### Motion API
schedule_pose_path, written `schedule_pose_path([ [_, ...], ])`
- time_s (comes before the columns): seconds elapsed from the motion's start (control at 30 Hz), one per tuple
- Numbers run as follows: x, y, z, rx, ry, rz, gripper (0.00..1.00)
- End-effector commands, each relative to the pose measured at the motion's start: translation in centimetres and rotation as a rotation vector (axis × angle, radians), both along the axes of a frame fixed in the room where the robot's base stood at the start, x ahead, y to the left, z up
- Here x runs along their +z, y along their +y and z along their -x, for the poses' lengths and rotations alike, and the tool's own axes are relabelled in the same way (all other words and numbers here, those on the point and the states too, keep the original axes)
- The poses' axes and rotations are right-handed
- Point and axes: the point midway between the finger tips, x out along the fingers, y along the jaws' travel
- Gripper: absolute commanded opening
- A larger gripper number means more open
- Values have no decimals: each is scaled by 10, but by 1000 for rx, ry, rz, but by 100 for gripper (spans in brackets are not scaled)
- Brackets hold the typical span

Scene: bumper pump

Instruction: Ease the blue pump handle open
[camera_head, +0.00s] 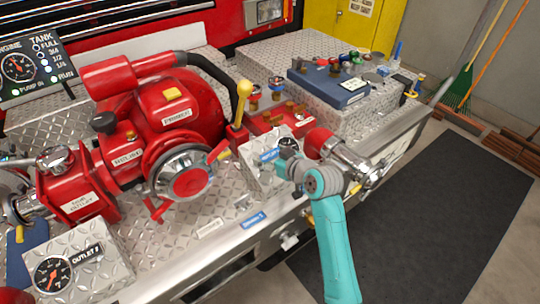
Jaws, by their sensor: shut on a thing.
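My teal arm reaches up from the bottom right of centre to the red and silver pump panel. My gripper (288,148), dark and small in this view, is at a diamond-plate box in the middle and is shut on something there. A blue piece (269,155) shows right beside the gripper, on its left. It is the only blue next to the jaws, and I take it for the blue pump handle. The gripper and wrist hide most of what is held, so how far it stands open cannot be told.
A yellow-knobbed lever (243,92) stands just behind the gripper. A red-ended silver outlet (335,148) is close on the right. A red pump with a round cap (188,175) fills the left. A dark mat (425,205) on the floor at right is clear.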

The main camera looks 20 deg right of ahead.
Motion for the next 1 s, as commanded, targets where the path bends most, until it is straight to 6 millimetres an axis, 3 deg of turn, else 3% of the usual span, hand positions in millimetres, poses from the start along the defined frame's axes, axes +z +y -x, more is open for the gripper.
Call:
schedule_pose_path([
  [0.3, 39, -8, 21, -1, -5, 0, 20],
  [0.67, 45, -8, 24, -1, -6, -1, 20],
  [0.7, 45, -8, 24, -1, -6, -1, 93],
  [0.73, 45, -8, 24, -1, -6, -1, 100],
  [1.0, 43, -8, 24, 0, -2, -1, 100],
])
